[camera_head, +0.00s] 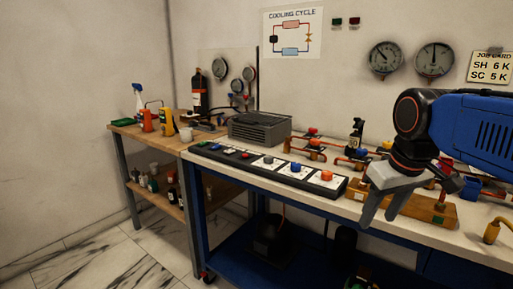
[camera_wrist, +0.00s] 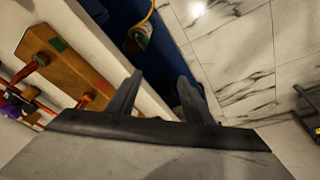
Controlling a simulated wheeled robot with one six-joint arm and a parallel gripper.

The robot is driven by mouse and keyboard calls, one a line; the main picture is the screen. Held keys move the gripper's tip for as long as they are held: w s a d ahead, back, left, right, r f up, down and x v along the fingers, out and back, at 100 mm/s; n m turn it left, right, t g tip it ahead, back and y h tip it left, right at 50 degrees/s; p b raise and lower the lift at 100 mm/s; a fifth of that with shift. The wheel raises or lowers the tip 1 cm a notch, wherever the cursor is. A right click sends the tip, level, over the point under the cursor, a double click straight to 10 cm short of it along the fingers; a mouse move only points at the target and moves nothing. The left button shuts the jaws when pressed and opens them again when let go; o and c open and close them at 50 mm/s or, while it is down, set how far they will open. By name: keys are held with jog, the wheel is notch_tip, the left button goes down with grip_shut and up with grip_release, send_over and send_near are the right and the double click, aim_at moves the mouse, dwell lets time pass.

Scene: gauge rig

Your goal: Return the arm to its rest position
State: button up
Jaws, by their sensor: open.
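My gripper (camera_head: 384,208) is at the right in the head view, at the end of my blue and black arm. It hangs with its fingers downward near the front edge of the blue-framed workbench (camera_head: 237,175). In the wrist view my gripper (camera_wrist: 158,95) shows its two dark fingers spread apart with nothing between them. Beyond them are the bench edge, a blue surface and the marble floor. My arm hides part of the bench's right side.
A wooden block (camera_head: 437,211) with copper fittings lies beside my gripper; it also shows in the wrist view (camera_wrist: 62,62). A black control strip (camera_head: 228,156) with coloured knobs runs along the front edge. A grey ribbed unit (camera_head: 259,128) stands behind. Marble floor (camera_head: 75,262) is clear at left.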

jog(key=s+d+f+m+t, duration=0.1)
jog(key=s+f+m, duration=0.1)
jog(key=s+f, duration=0.8)
notch_tip(320, 180, down, 4)
jog(key=shift+s+d+f+m+t, duration=0.15)
jog(key=shift+s+m+t, duration=0.1)
jog(key=shift+m+t, duration=0.05)
dwell(0.7)
